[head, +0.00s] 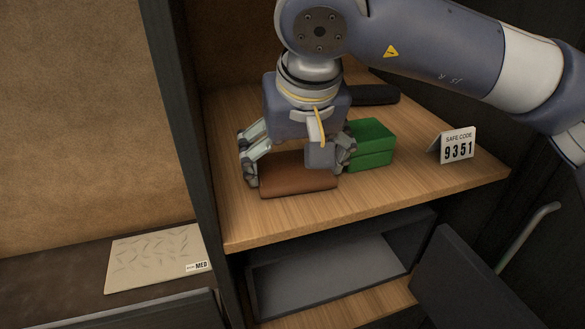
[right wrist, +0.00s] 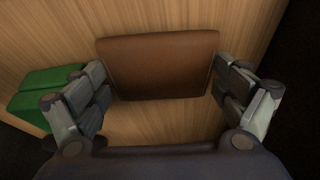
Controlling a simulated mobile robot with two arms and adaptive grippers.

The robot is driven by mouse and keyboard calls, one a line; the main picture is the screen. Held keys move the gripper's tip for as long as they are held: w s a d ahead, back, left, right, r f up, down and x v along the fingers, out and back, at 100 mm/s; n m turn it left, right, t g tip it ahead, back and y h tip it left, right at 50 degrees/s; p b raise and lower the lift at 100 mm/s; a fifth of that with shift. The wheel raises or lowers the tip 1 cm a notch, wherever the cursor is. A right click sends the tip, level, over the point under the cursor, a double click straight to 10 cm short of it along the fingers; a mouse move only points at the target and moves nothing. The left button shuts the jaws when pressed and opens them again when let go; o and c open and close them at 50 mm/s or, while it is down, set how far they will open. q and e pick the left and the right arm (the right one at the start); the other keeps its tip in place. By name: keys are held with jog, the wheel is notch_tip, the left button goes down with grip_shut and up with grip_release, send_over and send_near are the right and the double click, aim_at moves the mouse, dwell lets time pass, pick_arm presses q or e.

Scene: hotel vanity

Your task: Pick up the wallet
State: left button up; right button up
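The brown wallet (head: 299,180) lies on the wooden shelf, near its front edge. It also shows in the right wrist view (right wrist: 160,68), flat between the fingers. My right gripper (head: 298,168) points down over the wallet with its fingers spread, one at each end. In the right wrist view the fingertips (right wrist: 160,78) are very close to the wallet's two short ends; whether they touch cannot be told. The gripper hides the wallet's back part in the head view. My left gripper is not in view.
A green box-like stack (head: 370,145) stands close to the right finger. A dark object (head: 375,95) lies behind it. A sign reading 9351 (head: 457,145) stands at the right. Below is an open safe (head: 330,275) with its door (head: 470,285). A beige bag (head: 155,260) lies lower left.

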aim_at(291, 166)
dwell(0.3)
jog(key=shift+w+r+b, duration=0.1)
jog(key=shift+r+b, duration=0.55)
jog(key=shift+r, duration=0.3)
jog(key=shift+s+r+b, duration=0.6)
jog(key=shift+r+b, duration=0.1)
jog(key=s+r+b, duration=0.1)
jog(key=s+b, duration=0.4)
jog(key=s, duration=1)
jog(key=shift+d+r, duration=0.35)
jog(key=shift+d, duration=0.1)
